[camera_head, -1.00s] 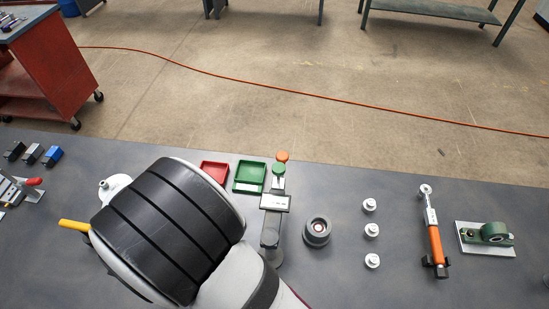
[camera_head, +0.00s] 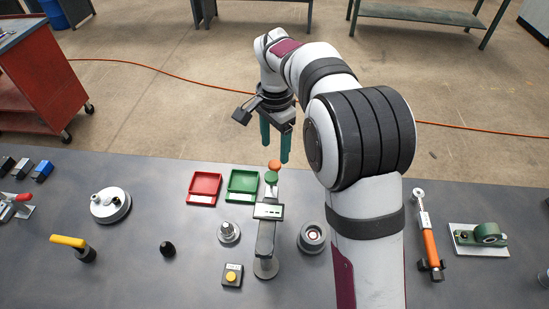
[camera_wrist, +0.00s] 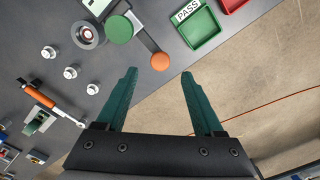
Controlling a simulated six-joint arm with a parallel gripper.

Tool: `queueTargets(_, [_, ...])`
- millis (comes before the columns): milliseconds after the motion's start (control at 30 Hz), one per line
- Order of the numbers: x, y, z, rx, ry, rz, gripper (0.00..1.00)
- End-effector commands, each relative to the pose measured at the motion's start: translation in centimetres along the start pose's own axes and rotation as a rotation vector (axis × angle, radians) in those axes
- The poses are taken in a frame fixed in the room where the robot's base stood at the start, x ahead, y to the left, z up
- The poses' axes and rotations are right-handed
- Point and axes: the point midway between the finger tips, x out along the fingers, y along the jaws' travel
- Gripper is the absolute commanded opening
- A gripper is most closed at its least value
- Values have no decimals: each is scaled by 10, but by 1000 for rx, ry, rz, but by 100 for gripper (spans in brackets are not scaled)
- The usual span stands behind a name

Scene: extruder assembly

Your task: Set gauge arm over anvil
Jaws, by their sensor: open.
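The gauge (camera_head: 267,211) stands mid-bench in the head view, with a small display box and a grey body running to a round foot. A green knob (camera_head: 271,178) and an orange knob (camera_head: 274,166) show at its far end; in the wrist view they are a green disc (camera_wrist: 119,29) and an orange tip on a bar (camera_wrist: 160,61). I cannot tell which part is the anvil. My gripper (camera_head: 275,150) is open and empty, fingers down, near the bench's far edge by the orange knob. In the wrist view its green fingers (camera_wrist: 159,75) are spread, with the orange tip between and beyond them.
Red (camera_head: 204,188) and green (camera_head: 243,186) trays lie left of the gauge. A stepped metal part (camera_head: 229,233) and a yellow-button box (camera_head: 232,276) are close on its left, a grey ring part (camera_head: 312,237) on its right. My forearm covers the bench right of that.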

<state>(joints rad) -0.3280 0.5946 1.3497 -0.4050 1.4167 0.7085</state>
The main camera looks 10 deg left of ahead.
Motion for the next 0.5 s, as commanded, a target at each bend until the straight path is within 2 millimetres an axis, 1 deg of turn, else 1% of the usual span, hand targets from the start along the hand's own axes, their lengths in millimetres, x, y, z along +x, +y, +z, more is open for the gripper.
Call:
queueTargets(33, [13, 1, 1, -1, -3, 4, 69])
queueTargets(100, [28, 1, 1, -1, -2, 3, 69])
queueTargets(200, [43, 0, 0, 0, -1, 1, 69])
queueTargets(300, [52, 0, 1, -1, -1, 0, 69])
queueTargets(500, [54, 0, 0, -1, -1, -1, 69])
